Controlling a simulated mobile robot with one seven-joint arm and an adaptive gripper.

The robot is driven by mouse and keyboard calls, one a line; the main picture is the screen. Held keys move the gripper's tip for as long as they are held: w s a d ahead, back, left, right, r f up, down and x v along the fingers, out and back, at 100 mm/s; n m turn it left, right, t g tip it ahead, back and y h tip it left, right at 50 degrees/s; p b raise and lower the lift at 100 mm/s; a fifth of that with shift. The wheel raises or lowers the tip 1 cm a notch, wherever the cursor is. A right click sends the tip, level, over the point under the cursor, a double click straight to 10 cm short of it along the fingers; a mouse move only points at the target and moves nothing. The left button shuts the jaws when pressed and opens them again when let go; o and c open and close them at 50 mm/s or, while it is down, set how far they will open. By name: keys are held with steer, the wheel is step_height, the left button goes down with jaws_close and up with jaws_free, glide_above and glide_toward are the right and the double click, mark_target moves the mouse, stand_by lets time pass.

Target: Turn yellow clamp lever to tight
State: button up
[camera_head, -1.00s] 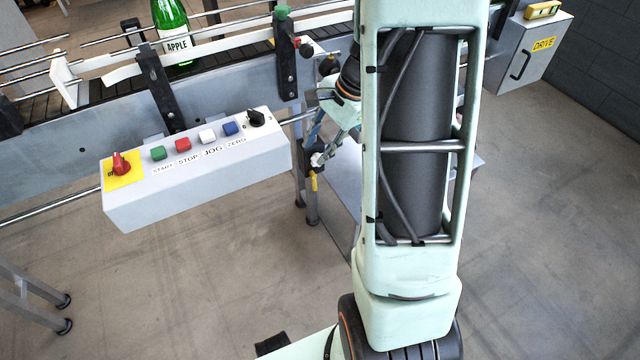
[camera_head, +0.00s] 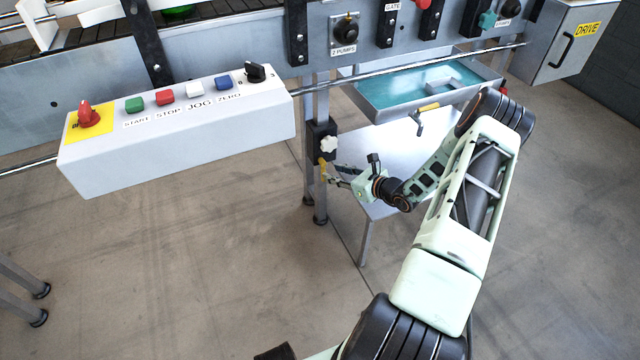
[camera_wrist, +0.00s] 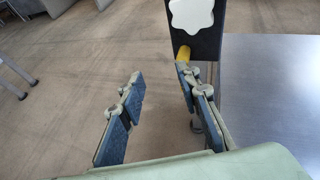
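The yellow clamp lever (camera_head: 323,171) hangs below a white star knob (camera_head: 328,145) on a black clamp block (camera_head: 316,135), on a leg under the conveyor. In the wrist view the lever (camera_wrist: 183,53) shows as a short yellow piece just beyond the tip of the right-hand finger, which hides its lower part. My gripper (camera_head: 330,174) points left at the lever. In the wrist view my gripper (camera_wrist: 160,77) is open, with nothing between its fingers. I cannot tell whether the right-hand finger touches the lever.
A grey metal table (camera_head: 385,155) stands right of the clamp; its edge runs close beside the right-hand finger. A tray of blue-green liquid (camera_head: 400,88) with a yellow-handled tap (camera_head: 428,107) is above it. The control box (camera_head: 190,140) is left. Floor left of the clamp is clear.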

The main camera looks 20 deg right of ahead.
mark_target(323, 171)
step_height(323, 171, down, 6)
steer(key=d+m+h+b, duration=0.1)
steer(key=d+m+h, duration=0.1)
steer(key=shift+t, duration=0.4)
steer(key=b+x, duration=0.4)
steer(key=x, duration=0.7)
steer(key=shift+w+d, duration=0.1)
steer(key=shift+w, duration=0.05)
jaws_close()
